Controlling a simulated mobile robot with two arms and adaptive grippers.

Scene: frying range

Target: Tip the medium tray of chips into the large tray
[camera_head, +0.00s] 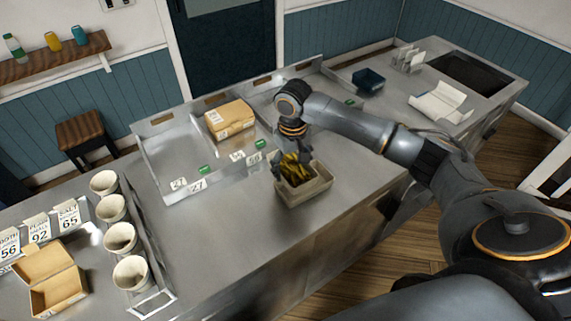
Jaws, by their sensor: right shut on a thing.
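A beige tray (312,189) with yellow chips (293,168) in it is at the front edge of the steel counter, in the middle of the view. My right gripper (291,163) reaches down at the tray's far side and is shut on the chip tray. The fingers and the chips overlap, so the exact grip is hidden. I see only one open tray with chips and cannot tell whether it is the medium or the large one, or whether a second tray is hidden there. My left gripper is not in view.
A low-walled steel section (160,150) holds a closed cardboard box (230,119) and small number cards. Several paper cups (121,238) and an open carton (55,283) stand at the left. A blue bin (368,79) is behind right. The counter front left of the tray is clear.

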